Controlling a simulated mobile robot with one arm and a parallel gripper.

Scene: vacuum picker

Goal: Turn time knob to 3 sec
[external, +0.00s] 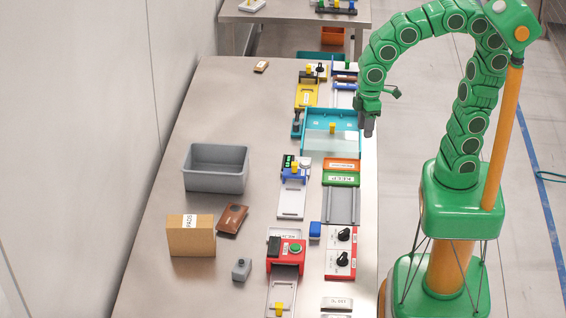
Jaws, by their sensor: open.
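A red and white panel (339,270) lies near the table's right edge, toward the front. It bears two black knobs, an upper knob (344,235) and a lower knob (342,259). Their labels are too small to read, so I cannot tell which is the time knob, nor their settings. Another small dark knob (320,70) shows at the far end beside the yellow unit (306,93). My gripper (368,132) is open, pointing down by the table's right edge beside the teal tray, well beyond the red and white panel and apart from it. Its fingertips are small and dark here.
Near the panel are a red unit with a green button (286,254) and a blue block (315,231). The teal tray (331,119) has a clear front. A grey bin (216,168) and a cardboard box (191,236) stand at left.

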